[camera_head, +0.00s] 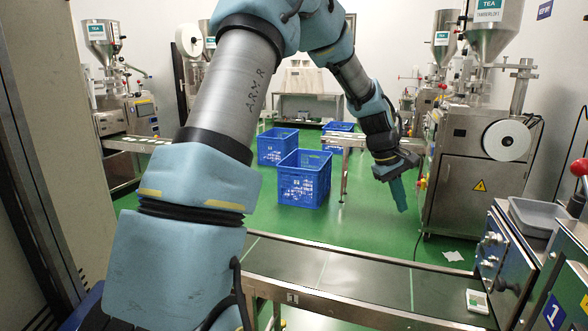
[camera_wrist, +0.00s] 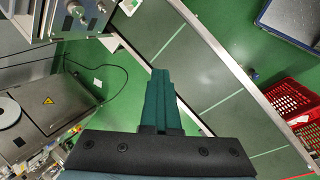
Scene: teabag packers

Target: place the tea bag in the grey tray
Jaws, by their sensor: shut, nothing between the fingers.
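A small white packet with a green mark, seemingly the tea bag (camera_head: 477,301), lies on the dark conveyor belt (camera_head: 345,274) at its right end in the head view. A pale item at the top edge of the wrist view (camera_wrist: 128,5) is probably the same packet, partly cut off. The grey tray (camera_head: 538,213) sits on top of the machine at the right, beyond the belt's end. My gripper (camera_head: 401,201) points down above the far side of the belt, apart from packet and tray. Its teal fingers (camera_wrist: 160,82) are together and empty.
A steel tea machine (camera_head: 477,180) stands behind, right of my gripper. Blue crates (camera_head: 304,190) stand on the green floor. A white scrap (camera_head: 452,255) lies on the floor near the belt. A red crate (camera_wrist: 291,110) shows in the wrist view. Most of the belt is clear.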

